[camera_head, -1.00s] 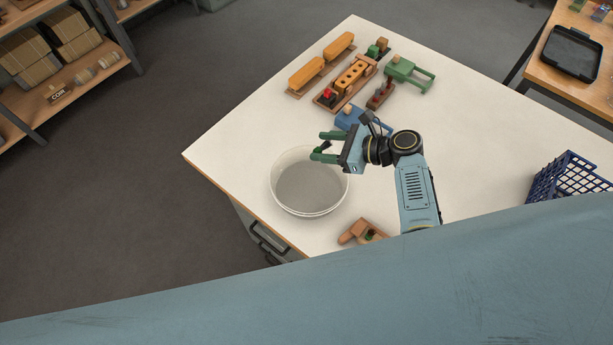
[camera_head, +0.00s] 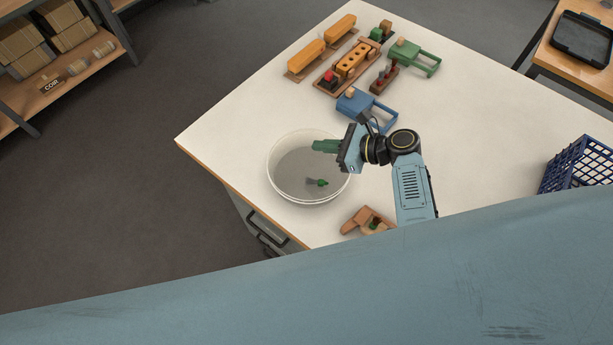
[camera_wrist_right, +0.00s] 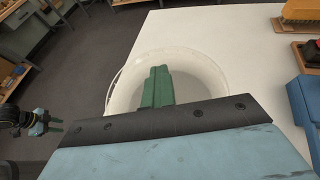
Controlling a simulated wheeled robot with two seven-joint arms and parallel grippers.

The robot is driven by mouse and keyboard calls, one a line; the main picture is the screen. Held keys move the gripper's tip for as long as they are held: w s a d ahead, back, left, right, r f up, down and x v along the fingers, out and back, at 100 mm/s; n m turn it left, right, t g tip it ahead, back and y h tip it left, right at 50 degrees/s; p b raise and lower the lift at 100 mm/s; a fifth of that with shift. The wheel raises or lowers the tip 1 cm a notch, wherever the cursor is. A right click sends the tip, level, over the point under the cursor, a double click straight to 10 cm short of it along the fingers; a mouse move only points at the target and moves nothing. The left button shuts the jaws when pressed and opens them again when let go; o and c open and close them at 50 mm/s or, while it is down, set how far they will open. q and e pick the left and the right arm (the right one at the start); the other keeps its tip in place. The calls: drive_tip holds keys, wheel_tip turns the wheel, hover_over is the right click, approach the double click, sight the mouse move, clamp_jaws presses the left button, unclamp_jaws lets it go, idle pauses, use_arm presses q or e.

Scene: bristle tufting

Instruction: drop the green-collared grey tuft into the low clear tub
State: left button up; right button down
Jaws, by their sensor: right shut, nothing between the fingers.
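The green-collared grey tuft (camera_head: 318,183) lies on the floor of the low clear tub (camera_head: 294,200), its green collar toward the right. My right gripper (camera_head: 317,146) is over the tub's back part, its green fingers together with nothing between them, apart from the tuft. In the right wrist view the closed fingers (camera_wrist_right: 158,85) point into the tub (camera_wrist_right: 213,75); the tuft does not show there.
A blue clamp-like fixture (camera_head: 362,106) stands just behind my right gripper. An orange-brown wooden piece (camera_head: 366,219) lies in front of the tub. Orange brush blocks (camera_head: 305,59) and a green fixture (camera_head: 410,55) are farther back. A blue basket (camera_head: 578,166) stands at the right.

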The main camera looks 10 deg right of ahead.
drive_tip(key=c, duration=2.1)
unclamp_jaws()
drive_tip(key=o, duration=0.4)
drive_tip(key=v, duration=1.3)
drive_tip(key=shift+d+p, duration=0.15)
drive_tip(key=shift+p, duration=0.25)
drive_tip(key=shift+s, duration=0.1)
